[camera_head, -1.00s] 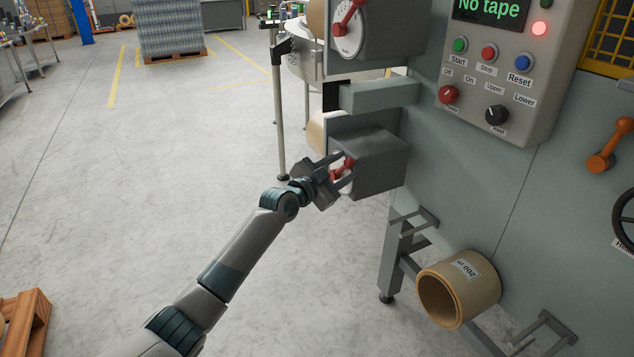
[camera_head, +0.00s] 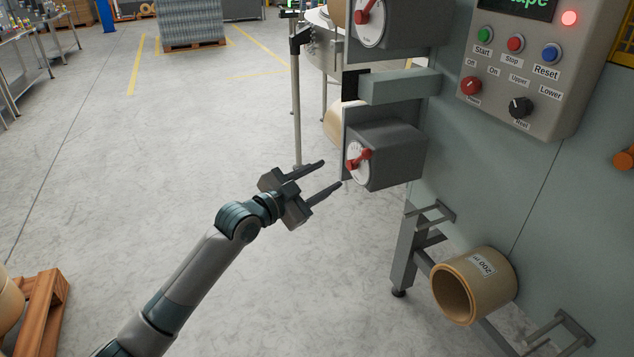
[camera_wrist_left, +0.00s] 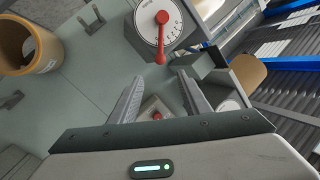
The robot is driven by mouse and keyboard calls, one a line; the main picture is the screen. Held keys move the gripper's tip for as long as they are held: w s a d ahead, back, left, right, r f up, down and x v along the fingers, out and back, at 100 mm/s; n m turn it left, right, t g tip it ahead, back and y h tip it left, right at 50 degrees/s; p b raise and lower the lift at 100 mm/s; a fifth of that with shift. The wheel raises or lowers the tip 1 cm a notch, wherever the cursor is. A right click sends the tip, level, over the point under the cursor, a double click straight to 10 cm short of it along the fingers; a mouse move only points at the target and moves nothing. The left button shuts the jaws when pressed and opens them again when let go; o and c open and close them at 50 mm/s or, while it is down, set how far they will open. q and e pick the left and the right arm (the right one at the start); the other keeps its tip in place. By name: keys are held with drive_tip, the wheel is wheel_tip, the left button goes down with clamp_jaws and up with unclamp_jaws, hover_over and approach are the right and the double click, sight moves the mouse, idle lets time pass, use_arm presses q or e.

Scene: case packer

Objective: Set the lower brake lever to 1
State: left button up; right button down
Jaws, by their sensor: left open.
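The lower brake (camera_head: 392,150) is a grey box with a white dial facing left and a red lever (camera_head: 359,160) across it. In the left wrist view a white dial with a red lever (camera_wrist_left: 161,38) shows at the top and appears to be this one; I cannot read its number. The lever there points down the picture. My left gripper (camera_head: 332,175) is open and empty, to the lower left of the dial and apart from the lever. Its two fingers (camera_wrist_left: 158,88) also show in the left wrist view. My right gripper is not in view.
The upper brake (camera_head: 405,22) with its red lever and a jutting grey bar (camera_head: 400,86) are above. The control panel (camera_head: 525,75) is at the upper right. A cardboard-coloured roll (camera_head: 490,282) hangs below.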

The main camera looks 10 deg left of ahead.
use_arm(q)
drive_tip(key=shift+v, duration=0.85)
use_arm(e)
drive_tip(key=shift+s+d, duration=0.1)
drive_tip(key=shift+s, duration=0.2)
